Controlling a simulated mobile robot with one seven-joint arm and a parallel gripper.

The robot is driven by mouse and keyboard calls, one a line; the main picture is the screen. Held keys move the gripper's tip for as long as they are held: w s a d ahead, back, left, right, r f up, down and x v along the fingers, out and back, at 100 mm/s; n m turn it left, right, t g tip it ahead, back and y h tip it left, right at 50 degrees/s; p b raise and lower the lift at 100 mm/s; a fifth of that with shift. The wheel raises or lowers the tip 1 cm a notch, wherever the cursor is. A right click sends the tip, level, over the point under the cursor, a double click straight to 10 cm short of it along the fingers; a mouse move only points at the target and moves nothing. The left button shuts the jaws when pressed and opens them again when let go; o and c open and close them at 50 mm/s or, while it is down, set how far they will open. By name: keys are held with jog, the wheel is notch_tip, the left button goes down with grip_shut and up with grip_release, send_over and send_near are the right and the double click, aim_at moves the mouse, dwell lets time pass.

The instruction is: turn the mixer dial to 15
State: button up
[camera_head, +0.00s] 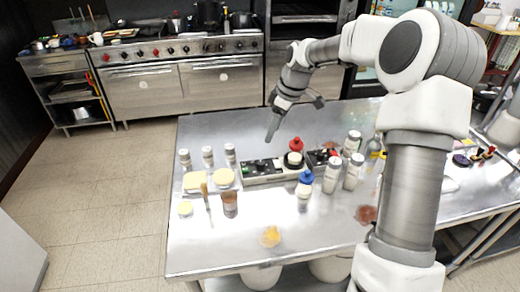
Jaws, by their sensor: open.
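A low grey unit (268,180) with a black panel lies near the middle of the steel table; it looks like the mixer.
A red-capped bottle (296,145) stands right behind the knob-like part, and a blue-capped bottle (305,185) in front. Several grey shakers stand at left and right. A brown jar (230,203) and yellow pieces lie front left. The table's left rear is clear.

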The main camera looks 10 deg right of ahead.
jog(key=w+d+f+y, duration=0.1)
jog(key=w+d+f, duration=0.1)
jog(key=w+d, duration=0.2)
jog(key=p, duration=0.2)
send_near(261, 163)
jog(key=x, duration=0.9)
jog(key=shift+d, duration=0.15)
grip_shut()
